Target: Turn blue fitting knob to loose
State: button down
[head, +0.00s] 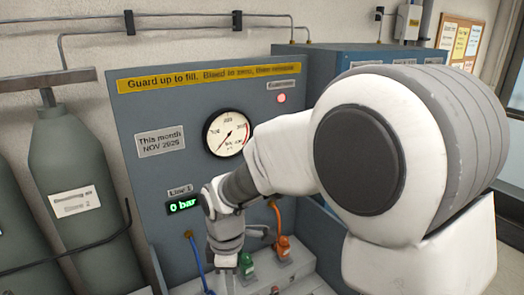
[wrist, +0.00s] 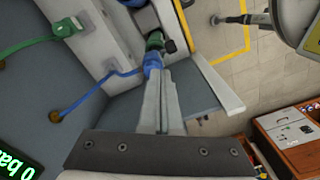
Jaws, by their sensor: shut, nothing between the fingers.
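In the wrist view a blue hose runs to a blue fitting (wrist: 152,62) on a pale block, with a green part (wrist: 155,40) and a dark end just beyond it. My gripper (wrist: 158,76) is shut and empty, its tips right at the near side of the blue fitting; I cannot tell whether they touch. In the head view my gripper (head: 228,262) points down at the bench, left of a green fitting (head: 246,266). The blue hose (head: 199,258) runs down left of it; its fitting is largely out of sight there. The knob's turn position cannot be made out.
The blue panel carries a round gauge (head: 228,133) and a green display (head: 183,206) reading 0 bar. A red light (head: 282,98) glows at upper right. An orange fitting (head: 283,247) stands right of the green one. Gas cylinders (head: 80,160) stand at left.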

notch_tip(320, 180, down, 7)
jog(key=b, duration=0.5)
jog(key=shift+w+a, duration=0.2)
jog(key=shift+a, duration=0.35)
dwell(1.0)
jog(key=shift+w, duration=0.2)
dwell(0.3)
jog(key=shift+w+d, duration=0.1)
jog(key=shift+w, duration=0.55)
dwell(0.4)
